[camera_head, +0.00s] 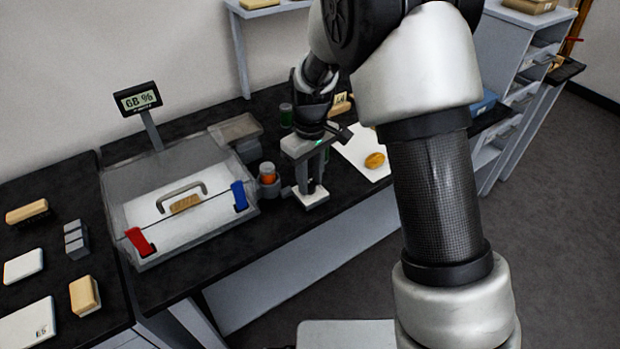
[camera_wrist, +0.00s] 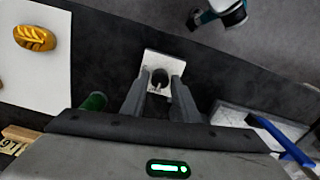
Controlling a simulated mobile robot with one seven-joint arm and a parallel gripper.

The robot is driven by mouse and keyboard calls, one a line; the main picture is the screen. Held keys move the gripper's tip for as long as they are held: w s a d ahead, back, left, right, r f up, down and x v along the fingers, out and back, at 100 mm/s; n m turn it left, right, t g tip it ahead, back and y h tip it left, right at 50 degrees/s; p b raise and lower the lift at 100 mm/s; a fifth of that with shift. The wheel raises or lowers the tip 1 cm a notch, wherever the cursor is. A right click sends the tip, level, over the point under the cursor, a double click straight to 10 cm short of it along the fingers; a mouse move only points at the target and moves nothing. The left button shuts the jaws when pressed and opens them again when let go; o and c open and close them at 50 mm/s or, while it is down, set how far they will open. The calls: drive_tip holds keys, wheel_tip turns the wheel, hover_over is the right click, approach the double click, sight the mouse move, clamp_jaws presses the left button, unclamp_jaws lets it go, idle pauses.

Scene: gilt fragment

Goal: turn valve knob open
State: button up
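A small dark knob (camera_wrist: 159,77) stands on a white square base plate (camera_wrist: 151,61) on the black bench. In the head view the white base (camera_head: 311,196) shows directly below my gripper, and the knob is mostly hidden there by the fingers. My gripper (camera_head: 312,181) points down over the base. In the wrist view the two grey fingers of my gripper (camera_wrist: 160,84) are apart, one on each side of the knob. Narrow gaps seem to lie between fingers and knob; I cannot tell whether either finger touches it.
A clear case (camera_head: 185,205) with a handle, red latch (camera_head: 140,243) and blue latch (camera_head: 239,195) stands left. A display (camera_head: 137,99) reads 68 %. An orange-topped jar (camera_head: 268,174) is close left of my gripper. A gilt piece (camera_head: 375,160) lies on a white sheet to the right.

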clamp_jaws()
drive_tip(key=shift+m, duration=0.3)
drive_tip(key=m, duration=0.3)
drive_tip(key=shift+r+m+p, duration=0.1)
drive_tip(key=shift+m+p, duration=0.2)
drive_tip(key=shift+p, duration=0.1)
drive_tip(key=m, duration=0.3)
drive_tip(key=shift+m+p, duration=0.3)
drive_tip(key=shift+p, duration=0.05)
drive_tip(key=m+p, duration=0.1)
drive_tip(key=m, duration=0.4)
drive_tip(key=shift+m, duration=0.3)
drive_tip(key=shift+m+p, duration=0.85)
drive_tip(key=shift+m, duration=1.35)
